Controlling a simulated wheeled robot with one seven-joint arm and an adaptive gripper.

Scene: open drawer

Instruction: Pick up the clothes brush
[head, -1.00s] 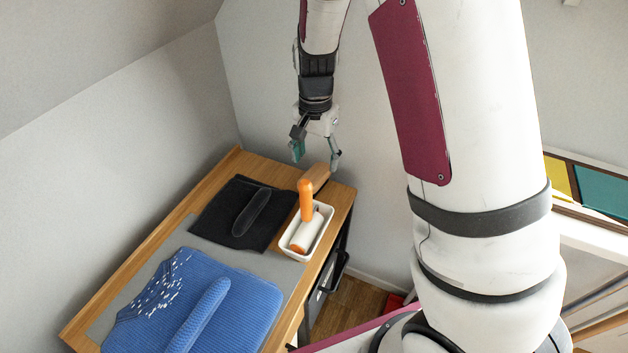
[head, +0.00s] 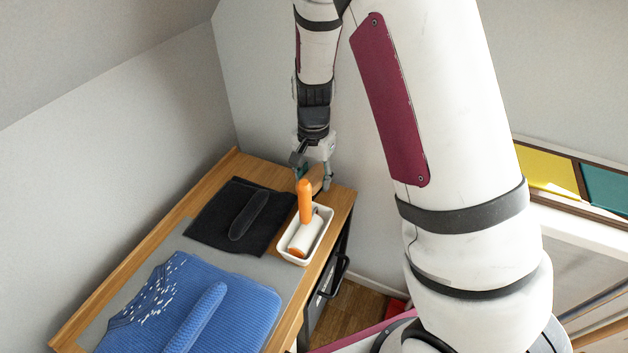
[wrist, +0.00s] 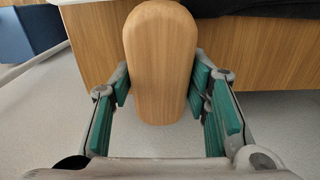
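The clothes brush (head: 318,174) is a light wooden piece at the far right end of the table, partly hidden by my gripper in the head view. In the wrist view its rounded wooden body (wrist: 160,60) fills the upper middle and extends past the wooden table edge. My gripper (head: 312,183) is lowered at the brush. In the wrist view its green-padded fingers (wrist: 160,95) are apart, one on each side of the brush and very close to it. Firm contact cannot be made out.
A white tray (head: 325,237) holding an orange-handled lint roller (head: 306,203) stands close in front of the brush. A black folded cloth (head: 213,216) and a blue knitted garment (head: 250,305) lie on the wooden table (head: 190,196). A wall rises behind.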

